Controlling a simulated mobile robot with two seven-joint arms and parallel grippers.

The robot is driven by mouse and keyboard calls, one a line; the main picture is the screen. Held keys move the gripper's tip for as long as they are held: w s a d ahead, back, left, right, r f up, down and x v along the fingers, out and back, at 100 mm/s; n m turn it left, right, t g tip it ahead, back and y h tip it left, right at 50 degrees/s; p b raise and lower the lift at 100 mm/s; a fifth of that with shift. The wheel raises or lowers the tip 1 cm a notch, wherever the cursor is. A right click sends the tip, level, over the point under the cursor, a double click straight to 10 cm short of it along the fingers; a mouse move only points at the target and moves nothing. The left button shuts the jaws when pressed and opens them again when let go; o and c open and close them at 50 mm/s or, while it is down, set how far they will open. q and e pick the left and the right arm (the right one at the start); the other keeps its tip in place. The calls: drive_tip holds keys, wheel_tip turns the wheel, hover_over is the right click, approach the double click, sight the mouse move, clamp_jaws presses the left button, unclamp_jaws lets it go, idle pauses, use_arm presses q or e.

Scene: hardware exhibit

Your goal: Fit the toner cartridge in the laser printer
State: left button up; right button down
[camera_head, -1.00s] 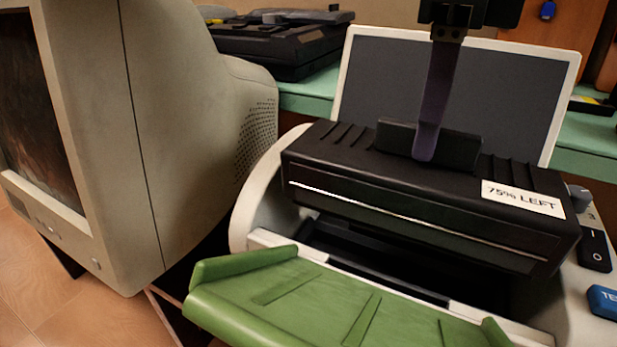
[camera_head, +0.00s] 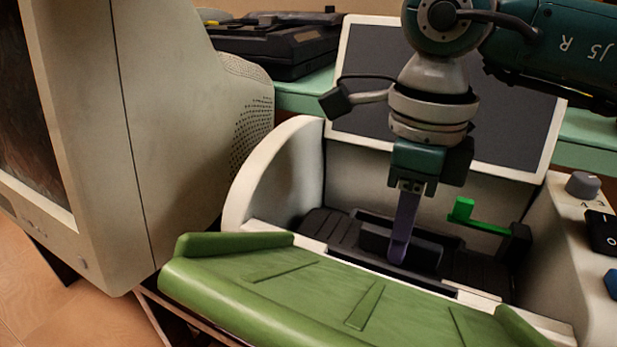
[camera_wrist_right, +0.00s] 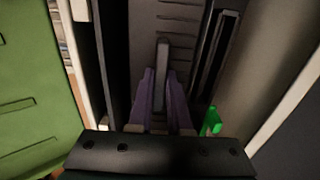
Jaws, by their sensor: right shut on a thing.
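The black toner cartridge (camera_head: 335,230) sits low inside the open bay of the laser printer (camera_head: 275,180), ribbed top up, between the white side walls. My right gripper (camera_head: 400,253) comes down from above, its purple fingers shut on the raised handle in the cartridge's middle. In the right wrist view the fingers (camera_wrist_right: 162,100) stand on both sides of the grey handle, above the ribbed cartridge top (camera_wrist_right: 180,22). Whether the cartridge is fully seated is hidden. A green lever (camera_head: 475,217) stands at the bay's right end. My left gripper is not in view.
A green folded-down front flap (camera_head: 290,290) lies before the bay. A white-framed grey panel (camera_head: 365,75) stands upright behind it. A beige monitor (camera_head: 165,130) is close on the left. A knob (camera_head: 583,184) and switch (camera_head: 602,230) sit at the right.

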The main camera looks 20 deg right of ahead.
drive_tip(key=shift+w+r, duration=0.1)
drive_tip(key=shift+f+b, duration=0.25)
drive_tip(key=shift+b, duration=0.05)
drive_tip(key=c, duration=0.8)
unclamp_jaws()
drive_tip(key=shift+c, duration=0.2)
drive_tip(key=shift+r, duration=0.1)
wheel_tip(320, 180, up, 12)
drive_tip(key=p, duration=0.3)
drive_tip(key=shift+r, duration=0.2)
